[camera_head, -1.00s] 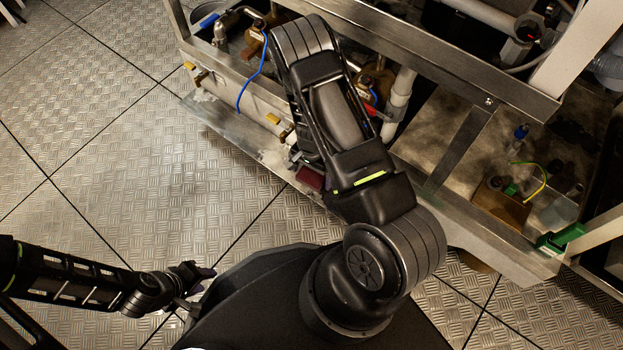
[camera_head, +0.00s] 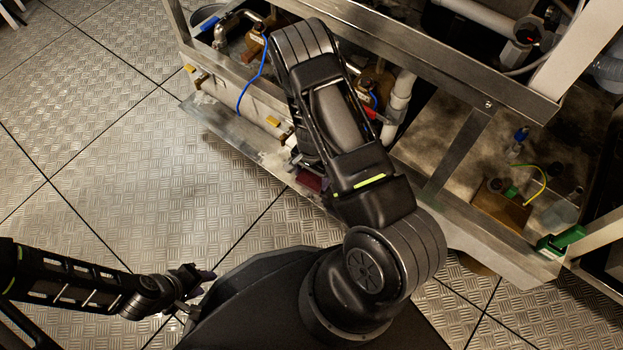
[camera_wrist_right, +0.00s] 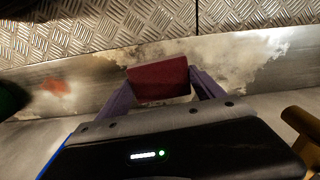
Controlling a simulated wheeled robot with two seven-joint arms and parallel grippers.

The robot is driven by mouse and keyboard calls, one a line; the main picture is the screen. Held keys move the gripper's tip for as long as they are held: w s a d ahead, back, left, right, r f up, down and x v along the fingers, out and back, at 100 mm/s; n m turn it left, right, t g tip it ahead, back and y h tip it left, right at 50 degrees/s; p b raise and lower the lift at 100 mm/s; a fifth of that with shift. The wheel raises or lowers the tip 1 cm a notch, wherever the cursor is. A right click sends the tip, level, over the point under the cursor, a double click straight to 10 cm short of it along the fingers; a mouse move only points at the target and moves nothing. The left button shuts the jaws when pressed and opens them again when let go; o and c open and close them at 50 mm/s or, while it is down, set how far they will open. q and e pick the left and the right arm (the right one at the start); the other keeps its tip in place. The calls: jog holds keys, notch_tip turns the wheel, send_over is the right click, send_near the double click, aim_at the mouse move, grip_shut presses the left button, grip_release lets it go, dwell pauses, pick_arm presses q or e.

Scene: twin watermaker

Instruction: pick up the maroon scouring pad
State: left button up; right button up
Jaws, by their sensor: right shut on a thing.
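The maroon scouring pad (camera_wrist_right: 158,82) is a dark red block between the two purple-grey fingers of my right gripper (camera_wrist_right: 163,88) in the right wrist view. The fingers are shut on its sides. In the head view the pad (camera_head: 309,180) shows at the edge of the metal ledge, partly hidden by my right arm. I cannot tell whether the pad still touches the ledge. My left gripper (camera_head: 196,284) is low at the left, over the floor and far from the pad; its fingers are too small to read.
The stained metal ledge (camera_head: 228,130) runs along the foot of the watermaker frame (camera_head: 455,75). A blue cable (camera_head: 248,90), a white pipe (camera_head: 398,100) and brass fittings are close to my right arm. The patterned floor (camera_head: 130,150) is clear to the left.

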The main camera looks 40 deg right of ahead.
aim_at(311, 178)
jog(key=c, duration=0.7)
notch_tip(311, 178, up, 10)
jog(key=p, duration=0.4)
dwell(0.4)
